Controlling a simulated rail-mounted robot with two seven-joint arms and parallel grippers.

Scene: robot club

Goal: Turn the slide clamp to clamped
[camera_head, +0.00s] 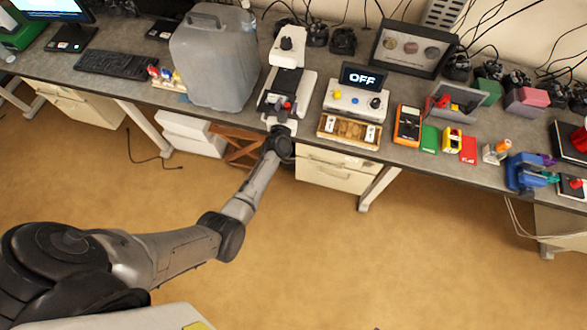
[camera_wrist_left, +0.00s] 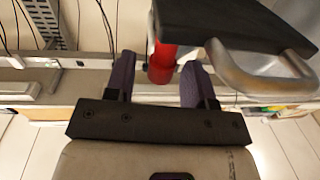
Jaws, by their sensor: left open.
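A white and black instrument (camera_head: 290,82), like a microscope with a black stage, stands on the bench in the head view. A small red part (camera_head: 287,104) shows at its front edge, partly hidden by my gripper. In the left wrist view, a red post (camera_wrist_left: 162,62) hangs below a black plate (camera_wrist_left: 235,22) with a curved silver bar (camera_wrist_left: 262,75). I cannot tell for sure which part is the slide clamp. My left gripper (camera_head: 282,108) is open at the instrument's front. Its purple fingers (camera_wrist_left: 158,82) stand on either side of the red post. My right gripper is not in view.
A large grey jerrycan (camera_head: 213,60) stands left of the instrument. A control box with an OFF display (camera_head: 362,78) and a wooden tray (camera_head: 349,131) stand close on the right. A multimeter (camera_head: 407,125) lies farther right. The floor in front is clear.

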